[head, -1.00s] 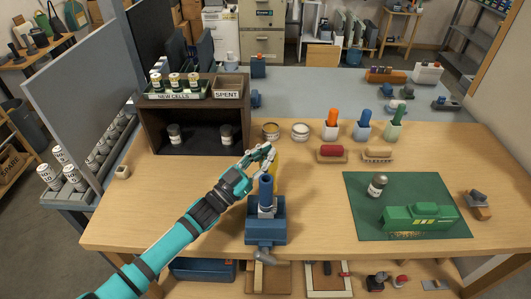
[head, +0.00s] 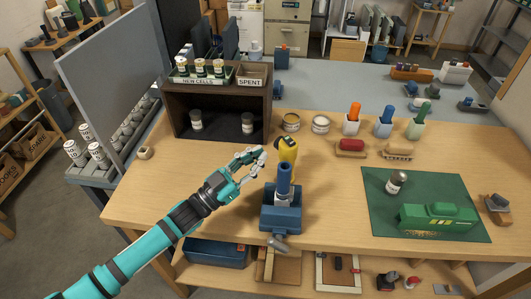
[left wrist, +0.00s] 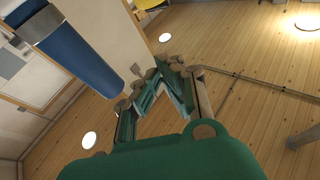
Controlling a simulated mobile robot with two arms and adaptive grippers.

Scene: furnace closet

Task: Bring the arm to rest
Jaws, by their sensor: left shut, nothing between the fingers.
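My left arm comes in from the lower left in the head view, and its teal and grey gripper (head: 259,154) is above the wooden workbench (head: 185,200). A blue cylinder (left wrist: 80,55) is at the upper left there. My right gripper is in neither view.
A dark shelf box (head: 215,150) with cells stands at the back left, next to two tins. Colored bottles, brushes and a green mat (head: 375,225) with a green case (head: 438,217) are to the right. The bench's left front is clear.

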